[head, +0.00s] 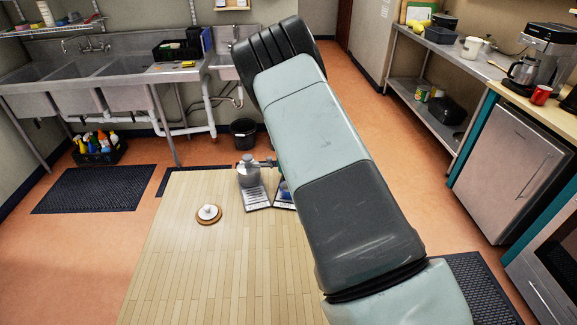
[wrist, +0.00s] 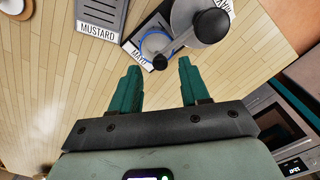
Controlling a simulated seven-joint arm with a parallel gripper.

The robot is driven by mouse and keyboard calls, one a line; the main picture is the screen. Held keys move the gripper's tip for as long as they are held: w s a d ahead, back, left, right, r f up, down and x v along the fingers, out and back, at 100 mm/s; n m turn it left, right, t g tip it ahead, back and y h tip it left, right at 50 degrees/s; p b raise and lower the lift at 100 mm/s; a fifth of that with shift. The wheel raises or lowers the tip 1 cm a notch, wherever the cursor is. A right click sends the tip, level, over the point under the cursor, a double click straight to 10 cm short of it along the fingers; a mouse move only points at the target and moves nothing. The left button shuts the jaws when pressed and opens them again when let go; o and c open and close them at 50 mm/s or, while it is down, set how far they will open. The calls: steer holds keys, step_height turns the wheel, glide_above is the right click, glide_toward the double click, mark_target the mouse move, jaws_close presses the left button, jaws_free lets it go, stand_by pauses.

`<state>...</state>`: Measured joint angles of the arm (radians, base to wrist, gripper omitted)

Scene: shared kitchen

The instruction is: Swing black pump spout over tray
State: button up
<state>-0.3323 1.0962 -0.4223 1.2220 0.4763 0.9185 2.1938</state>
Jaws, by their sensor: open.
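A grey pump container (head: 249,172) stands at the far end of the wooden table, just left of my arm in the head view. In the wrist view its round lid shows at the top, with a black pump head (wrist: 211,26). A black pump spout (wrist: 161,61) reaches down-left from it, across a blue ring and close to the MAYO label. A dark grey tray (wrist: 105,14) labelled MUSTARD lies to its left. My gripper (wrist: 157,78) is open and empty, its teal fingers pointing towards the spout.
A round wooden board with a white object (head: 208,213) sits left on the table (head: 190,270), whose front is clear. Another white label shows at the wrist view's top edge. A counter with a coffee maker (head: 524,72) stands right. Sinks line the back left.

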step_height(320, 180, up, 9)
stand_by(0.3)
steer(key=s+d+r+n+t+y, duration=0.1)
steer(key=s+d+r+n, duration=0.1)
steer(key=s+r+n, duration=0.65)
steer(key=s+d+r+n+t+y, duration=0.1)
steer(key=s+d+r+n+t, duration=0.2)
steer(key=s+r, duration=0.9)
steer(key=s+r+n+h, duration=0.1)
steer(key=s+n, duration=0.7)
steer(key=s, duration=0.2)
steer(key=s+d+r+n+t+h, duration=0.1)
steer(key=s+r+n, duration=0.1)
steer(key=s+n, duration=0.6)
steer(key=shift+s+r+t, duration=0.25)
steer(key=shift+s+t, duration=0.05)
steer(key=shift+s, duration=0.6)
steer(key=shift+d, duration=0.1)
steer(key=shift+c, duration=0.2)
